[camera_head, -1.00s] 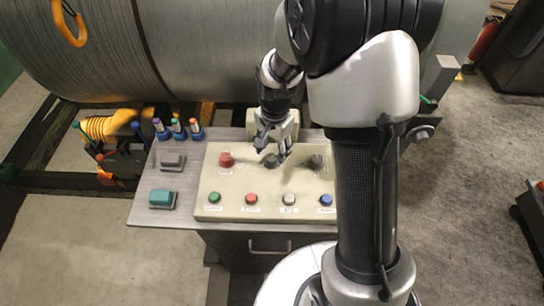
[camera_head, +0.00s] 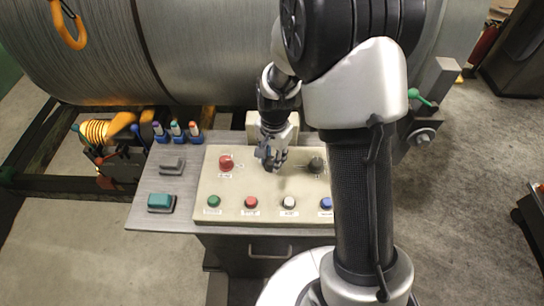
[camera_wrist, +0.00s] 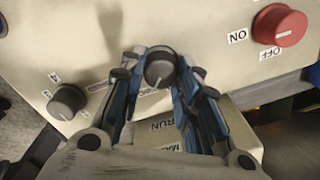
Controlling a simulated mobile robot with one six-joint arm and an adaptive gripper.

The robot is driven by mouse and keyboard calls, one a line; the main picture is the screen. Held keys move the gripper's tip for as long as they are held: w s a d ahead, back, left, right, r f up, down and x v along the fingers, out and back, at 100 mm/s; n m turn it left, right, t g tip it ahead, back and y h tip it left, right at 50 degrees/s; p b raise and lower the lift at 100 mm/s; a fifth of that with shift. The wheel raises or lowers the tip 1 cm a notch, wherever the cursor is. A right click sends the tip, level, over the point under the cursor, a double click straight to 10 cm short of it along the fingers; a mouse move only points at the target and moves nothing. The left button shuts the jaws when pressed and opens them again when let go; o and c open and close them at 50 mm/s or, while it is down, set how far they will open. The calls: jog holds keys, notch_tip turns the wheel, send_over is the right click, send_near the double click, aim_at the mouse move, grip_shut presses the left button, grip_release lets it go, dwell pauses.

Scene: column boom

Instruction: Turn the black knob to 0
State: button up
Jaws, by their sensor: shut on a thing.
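My gripper (camera_head: 268,163) points down over the middle of the beige control panel (camera_head: 262,186). In the wrist view, my gripper's fingers (camera_wrist: 158,78) are shut on the sides of a dark round knob (camera_wrist: 160,67). A pale pointer mark on this knob faces the lower edge of the wrist view, towards a "RUN" label. In the head view my gripper mostly hides this knob. A second dark knob (camera_wrist: 66,101) has numerals around it, 3 and 4 among them; it stands free, right of my gripper in the head view (camera_head: 317,165). I see no 0 clearly.
A red knob (camera_head: 226,163) with ON and OFF labels sits left of my gripper. Green (camera_head: 214,201), red (camera_head: 251,202), white (camera_head: 289,202) and blue (camera_head: 326,203) buttons line the panel's front. A large cable drum (camera_head: 200,50) stands behind.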

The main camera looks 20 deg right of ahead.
jog(key=c, duration=0.3)
jog(key=shift+c, duration=0.2)
jog(key=shift+n, duration=0.4)
jog(key=n+p, duration=0.1)
jog(key=n, duration=0.2)
jog(key=shift+n, duration=0.3)
jog(key=shift+w+n, duration=0.1)
jog(key=shift+n, duration=2.1)
jog(key=o, duration=1.1)
jog(key=shift+c, duration=0.2)
